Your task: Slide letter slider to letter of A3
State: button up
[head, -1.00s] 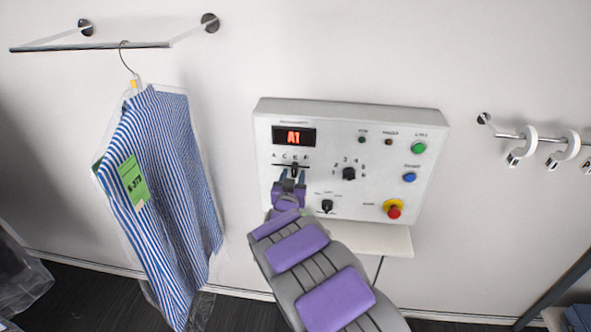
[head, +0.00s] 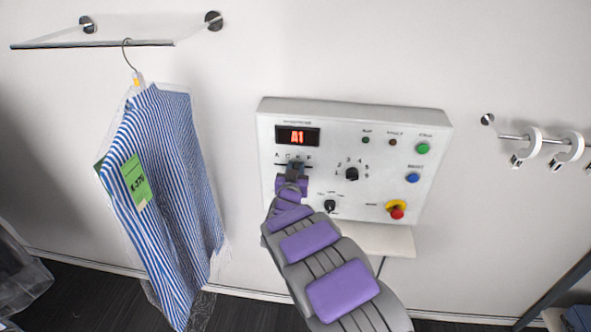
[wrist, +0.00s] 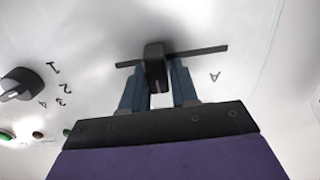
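The control panel (head: 340,115) is on the wall, and its red display (head: 298,136) reads A1. The letter slider is a dark knob (wrist: 155,62) on a thin horizontal slot (wrist: 205,50) below the display. In the wrist view, the letter A (wrist: 214,77) shows to the right of the knob, apart from it. My gripper (wrist: 158,82) is at the slider, with one finger on each side of the knob and little or no gap. It appears shut on the knob. In the head view, my gripper (head: 296,172) covers most of the slider.
A number dial (head: 351,174) sits right of the slider, with another dial (head: 330,206) below. Green (head: 422,148) and blue (head: 412,178) buttons and a red stop button (head: 397,213) are on the right. A striped shirt (head: 180,190) hangs at left.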

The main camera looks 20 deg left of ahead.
aim_at(274, 160)
jog(key=c, duration=0.3)
jog(key=shift+d+r, duration=0.1)
jog(key=shift+d, duration=0.15)
grip_shut()
jog(key=a+p, duration=0.1)
jog(key=a, duration=0.1)
jog(key=s+a+p, duration=0.1)
jog(key=a+p, duration=0.1)
jog(key=a, duration=0.1)
jog(key=a+p, duration=0.1)
jog(key=a, duration=0.1)
jog(key=shift+s+a+r+p, duration=0.25)
jog(key=shift+s+p, duration=0.05)
jog(key=shift+s, duration=0.1)
jog(key=shift+d, duration=0.1)
jog(key=shift+o, duration=1.7)
grip_release()
jog(key=o, duration=0.4)
jog(key=shift+s+a+f, duration=0.1)
jog(key=shift+a+f, duration=0.05)
jog(key=shift+a, duration=0.1)
